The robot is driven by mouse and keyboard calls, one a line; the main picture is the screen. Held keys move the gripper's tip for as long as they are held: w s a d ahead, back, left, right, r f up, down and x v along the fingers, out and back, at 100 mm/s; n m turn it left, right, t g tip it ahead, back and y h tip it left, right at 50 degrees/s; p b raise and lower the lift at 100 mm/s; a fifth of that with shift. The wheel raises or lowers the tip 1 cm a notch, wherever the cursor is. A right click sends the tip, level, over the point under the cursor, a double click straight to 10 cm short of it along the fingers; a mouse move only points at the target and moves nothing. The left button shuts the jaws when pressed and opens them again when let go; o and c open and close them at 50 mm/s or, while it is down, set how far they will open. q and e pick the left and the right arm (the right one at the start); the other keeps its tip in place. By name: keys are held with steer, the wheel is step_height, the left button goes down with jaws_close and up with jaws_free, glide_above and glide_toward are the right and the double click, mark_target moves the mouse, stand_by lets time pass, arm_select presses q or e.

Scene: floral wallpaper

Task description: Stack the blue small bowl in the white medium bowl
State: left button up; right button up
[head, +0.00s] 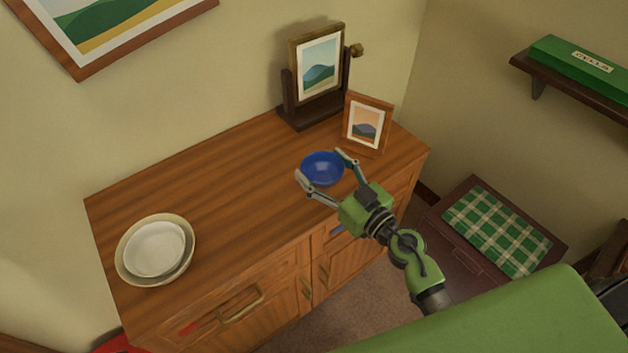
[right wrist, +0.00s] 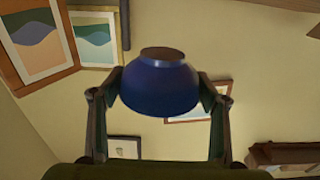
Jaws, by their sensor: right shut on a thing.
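The blue small bowl (head: 322,170) is upright in the head view, at the right part of the wooden dresser. My right gripper (head: 321,164) is shut on it, with one finger on each side. In the right wrist view the blue bowl (right wrist: 160,88) sits between both fingers, its round base towards the picture's top. No dresser top shows around it there; its height above the wood is hard to tell. The white medium bowl (head: 155,248) is at the dresser's left end, nested in a larger cream bowl (head: 187,262). My left gripper is not in view.
The dresser top (head: 235,190) is clear between the blue bowl and the nested bowls. A small picture frame (head: 367,124) stands close behind the blue bowl to the right. A taller framed stand (head: 319,73) is farther back. A wall shelf (head: 560,83) is at the right.

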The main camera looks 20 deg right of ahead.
mark_target(315, 171)
steer(key=w+f+b, duration=0.1)
steer(key=f, duration=0.1)
steer(key=w+f+b, duration=0.1)
steer(key=w, duration=0.1)
steer(key=w+f+b, duration=0.1)
steer(key=f+b, duration=0.1)
steer(key=shift+w+a+f, duration=0.2)
steer(key=shift+a+f, duration=0.1)
steer(key=shift+f, duration=0.05)
step_height(315, 171, down, 2)
steer(key=shift+w+f+b, duration=0.1)
steer(key=shift+w+b, duration=0.05)
steer(key=shift+b, duration=0.9)
steer(key=shift+f, duration=0.3)
steer(key=shift+f, duration=0.2)
steer(key=o, duration=1.1)
steer(key=shift+o, duration=0.2)
